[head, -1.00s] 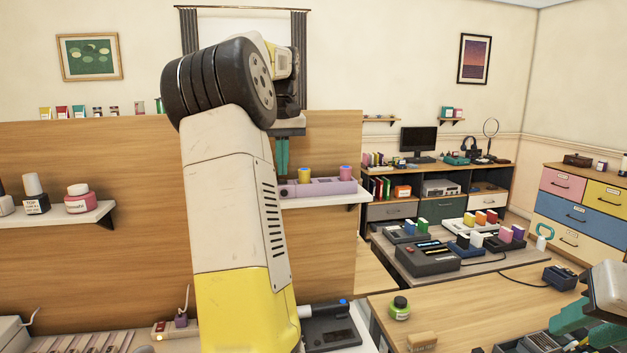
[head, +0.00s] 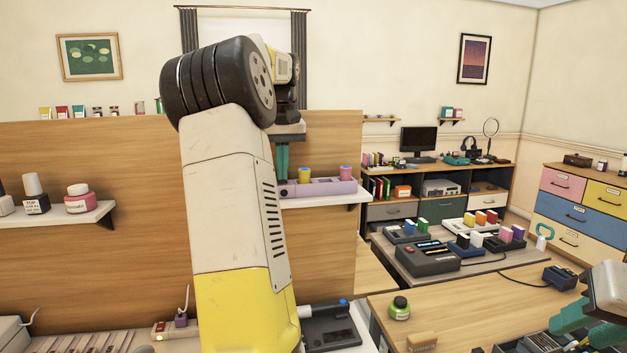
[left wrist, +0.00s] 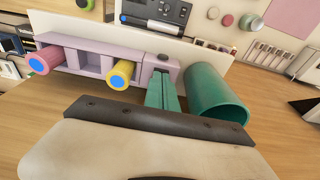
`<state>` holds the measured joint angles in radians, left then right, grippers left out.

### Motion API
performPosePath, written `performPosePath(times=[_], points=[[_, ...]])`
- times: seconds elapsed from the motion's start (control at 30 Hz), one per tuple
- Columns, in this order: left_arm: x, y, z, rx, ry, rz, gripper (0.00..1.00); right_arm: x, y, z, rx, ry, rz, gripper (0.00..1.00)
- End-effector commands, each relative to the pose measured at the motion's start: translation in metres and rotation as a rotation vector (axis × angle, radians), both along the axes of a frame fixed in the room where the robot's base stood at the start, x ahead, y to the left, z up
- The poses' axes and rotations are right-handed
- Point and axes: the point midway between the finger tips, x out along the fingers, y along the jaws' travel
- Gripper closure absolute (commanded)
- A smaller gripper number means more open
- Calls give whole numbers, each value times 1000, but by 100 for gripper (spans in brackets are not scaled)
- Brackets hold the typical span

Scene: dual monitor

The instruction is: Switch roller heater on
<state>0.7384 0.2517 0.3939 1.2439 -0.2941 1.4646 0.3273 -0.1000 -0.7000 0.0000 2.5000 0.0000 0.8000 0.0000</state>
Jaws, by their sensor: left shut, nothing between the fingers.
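The roller heater is a long lilac block (head: 318,188) on a white wall shelf (head: 345,199), with a yellow roller (head: 305,175) and a pink roller (head: 345,173) standing in it. In the left wrist view the heater (left wrist: 92,62) has a small dark part, likely its switch (left wrist: 163,57), at the end by my fingers. My left gripper (head: 282,175) points down at the heater's left end. Its teal fingers (left wrist: 162,78) are together and empty, close to that dark part. I cannot tell if they touch it. My right gripper (head: 588,325) is partly cut off at lower right.
A teal cylinder (left wrist: 215,97) stands right beside my left fingers in the left wrist view. The wooden panel (head: 335,140) rises behind the shelf. My left arm hides much of the centre. A desk (head: 470,300) with a green jar (head: 399,308) is at lower right.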

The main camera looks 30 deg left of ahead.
Motion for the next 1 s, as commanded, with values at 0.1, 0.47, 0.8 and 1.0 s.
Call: performPosePath(times=[0.1,0.47,0.8,1.0], points=[[0,0,-2,0,0,0,100,0,0,0,0,0,0,64],[1,0,10,1,-2,-1,100,0,0,0,0,0,0,64],[1,0,38,1,-3,-1,100,0,0,0,0,0,0,64],[1,0,53,1,-2,-1,100,0,0,0,0,0,0,64]])
